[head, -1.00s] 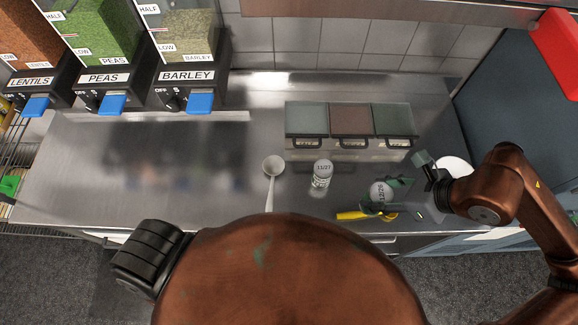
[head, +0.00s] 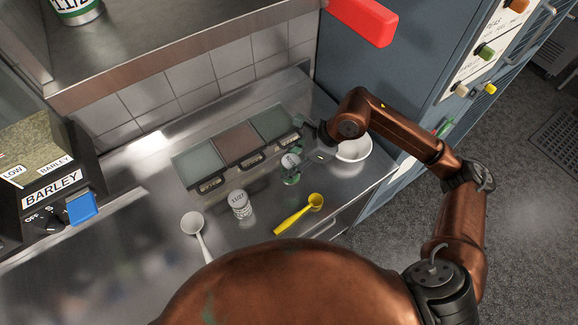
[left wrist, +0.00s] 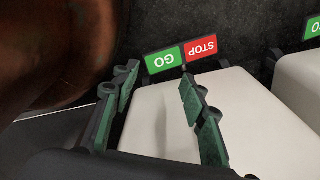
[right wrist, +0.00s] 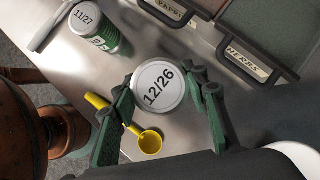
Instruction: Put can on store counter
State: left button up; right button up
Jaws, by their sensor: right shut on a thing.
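A can with a white lid marked 12/26 (head: 290,161) is between the fingers of my right gripper (head: 296,156), near the counter's right end. In the right wrist view the lid (right wrist: 158,88) faces the camera and the fingers (right wrist: 160,98) close on both sides of the can. I cannot tell whether its base touches the counter. The steel counter (head: 150,200) runs along the tiled wall. My left gripper (left wrist: 160,105) is open and empty in the left wrist view, its fingers apart above a pale surface; it does not show in the head view.
A second can, marked 11/27 (head: 239,204), stands on the counter. A white ladle (head: 193,224), a yellow scoop (head: 300,212) and a white bowl (head: 355,149) are nearby. A lidded spice rack (head: 225,155) sits behind. A shelf (head: 190,45) overhangs, with a red box (head: 362,20) at its right.

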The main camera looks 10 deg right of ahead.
jog(key=shift+w+f, duration=0.35)
jog(key=shift+f, duration=0.05)
jog(key=shift+w+f, duration=0.25)
jog(key=shift+f, duration=0.1)
jog(key=f, duration=0.3)
jog(key=shift+w+f, duration=0.15)
jog(key=shift+w, duration=0.05)
jog(key=shift+d+f, duration=0.1)
jog(key=shift+f, duration=0.05)
pick_arm(q)
jog(key=shift+s+r, duration=0.1)
jog(key=shift+s, duration=0.9)
pick_arm(e)
jog(key=shift+f, duration=0.25)
pick_arm(q)
jog(key=shift+w+f, duration=0.2)
pick_arm(e)
jog(key=o, duration=1.4)
